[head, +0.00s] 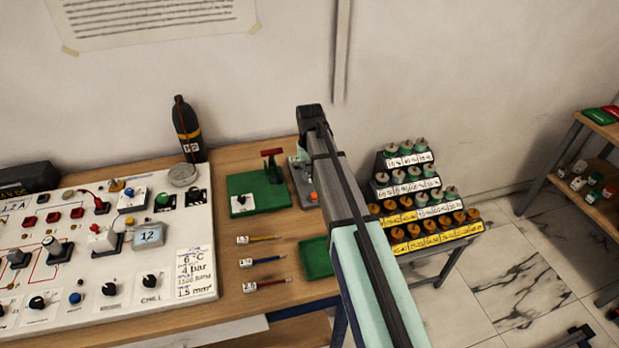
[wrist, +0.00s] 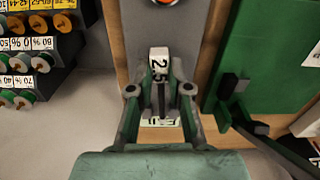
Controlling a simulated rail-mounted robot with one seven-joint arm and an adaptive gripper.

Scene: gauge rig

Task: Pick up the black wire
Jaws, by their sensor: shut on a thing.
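The black wire (wrist: 160,103) shows in the wrist view as a thin dark strip between my fingers, with a white tag (wrist: 158,66) marked 2.5 at its far end. My gripper (wrist: 160,88) is shut on it, one finger on each side. Part of the wire is hidden by the fingers, and I cannot tell how far it is from the surface below. In the head view my arm covers the gripper and the black wire. Yellow (head: 262,238), blue (head: 265,261) and red (head: 268,284) tagged wires lie on the wooden table (head: 235,275).
A green board (head: 262,192) with a red-handled lever stands beside a grey device with an orange button (head: 313,196). A green tray (head: 316,258) lies near the arm. A stepped rack of labelled weights (head: 425,200) stands right, and the control panel (head: 180,265) left.

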